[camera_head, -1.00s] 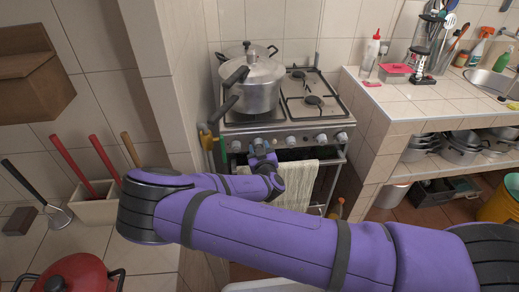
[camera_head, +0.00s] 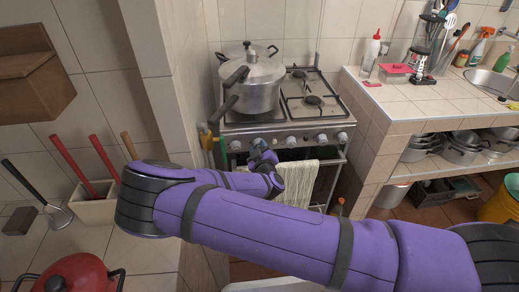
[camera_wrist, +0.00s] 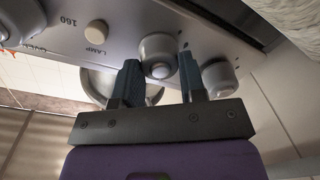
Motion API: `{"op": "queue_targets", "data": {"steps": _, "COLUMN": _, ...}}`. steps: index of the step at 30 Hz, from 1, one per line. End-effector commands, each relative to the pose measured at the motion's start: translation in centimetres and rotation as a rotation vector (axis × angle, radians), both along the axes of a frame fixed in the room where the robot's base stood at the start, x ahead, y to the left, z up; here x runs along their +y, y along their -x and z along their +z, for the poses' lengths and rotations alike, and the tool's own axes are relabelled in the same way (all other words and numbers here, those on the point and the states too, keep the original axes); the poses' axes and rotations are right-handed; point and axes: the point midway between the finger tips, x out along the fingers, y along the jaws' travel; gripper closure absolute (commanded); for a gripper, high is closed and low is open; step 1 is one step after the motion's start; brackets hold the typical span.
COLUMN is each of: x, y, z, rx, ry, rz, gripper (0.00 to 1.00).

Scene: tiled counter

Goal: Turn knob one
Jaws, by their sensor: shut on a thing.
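The gas stove (camera_head: 303,128) has a row of round knobs along its front panel. My gripper (camera_head: 261,147) is at this panel, at the second knob from the left in the head view; my arm partly hides it. In the wrist view, the two dark fingers of my gripper (camera_wrist: 161,78) stand on either side of one round silver knob (camera_wrist: 158,52) and are shut on it. Another knob (camera_wrist: 220,77) is just outside the right finger. I cannot read how far the held knob is turned.
A lamp button (camera_wrist: 97,31) sits left of the held knob. A pressure cooker (camera_head: 258,85) stands on the left burners. A pale towel (camera_head: 299,182) hangs on the oven rail just below. The tiled counter (camera_head: 400,102) is to the right.

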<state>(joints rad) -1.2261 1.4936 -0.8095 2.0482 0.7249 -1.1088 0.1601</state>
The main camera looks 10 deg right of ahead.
Motion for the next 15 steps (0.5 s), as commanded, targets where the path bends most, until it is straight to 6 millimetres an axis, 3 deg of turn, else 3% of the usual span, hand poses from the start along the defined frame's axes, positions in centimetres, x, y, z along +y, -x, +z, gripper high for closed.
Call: {"op": "queue_targets", "data": {"steps": 15, "x": 0.2, "y": 0.01, "z": -0.07, "rx": -0.003, "ry": 0.491, "rz": 0.002, "gripper": 0.86}}
